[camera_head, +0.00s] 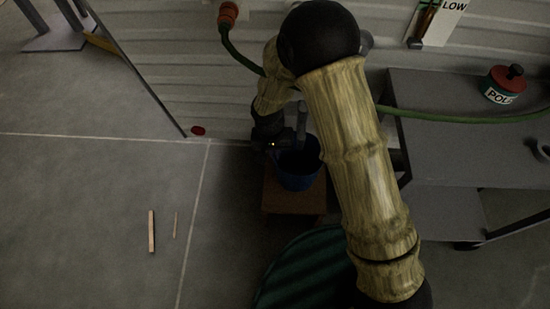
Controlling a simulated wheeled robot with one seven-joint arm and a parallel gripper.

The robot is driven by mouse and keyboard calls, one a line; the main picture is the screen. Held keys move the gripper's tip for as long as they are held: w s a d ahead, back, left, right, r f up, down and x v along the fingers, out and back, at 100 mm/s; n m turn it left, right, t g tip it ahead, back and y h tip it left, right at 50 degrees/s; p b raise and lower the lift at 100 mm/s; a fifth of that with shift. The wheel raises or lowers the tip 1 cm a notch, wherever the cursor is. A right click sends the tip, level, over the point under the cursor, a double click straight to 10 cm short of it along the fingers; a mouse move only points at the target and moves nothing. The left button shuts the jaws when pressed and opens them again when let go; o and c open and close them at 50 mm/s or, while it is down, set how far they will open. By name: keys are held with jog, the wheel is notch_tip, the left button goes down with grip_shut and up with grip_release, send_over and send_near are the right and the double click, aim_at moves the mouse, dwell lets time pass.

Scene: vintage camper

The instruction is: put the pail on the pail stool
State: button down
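The dark blue pail (298,174) shows in the head view just below my gripper, near the middle. It looks upright, on or just above the brown wooden stool (278,199); I cannot tell whether they touch. My gripper (282,143) is dark and points down at the pail's rim, at its upper left side. The fingers are too dark and small to tell whether they are shut on the rim. My arm hides part of the area to the right of the pail.
A grey shelved cart (430,160) stands at the right, with a red and green tin (503,84) on top. A green hose (470,119) runs along the wall. A dark green round thing (300,275) lies in front of the stool. Two thin sticks (151,231) lie on open floor at left.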

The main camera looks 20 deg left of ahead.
jog(key=shift+f+b, duration=1.1)
jog(key=shift+f, duration=0.75)
jog(key=c, duration=1.7)
grip_release()
jog(key=r+p, duration=0.2)
jog(key=r, duration=0.2)
jog(key=r+p, duration=0.2)
jog(key=r, duration=0.2)
jog(key=a+r+p, duration=0.1)
jog(key=r+p, duration=0.1)
jog(key=r, duration=0.2)
jog(key=shift+s+r, duration=0.1)
jog(key=shift+s, duration=0.05)
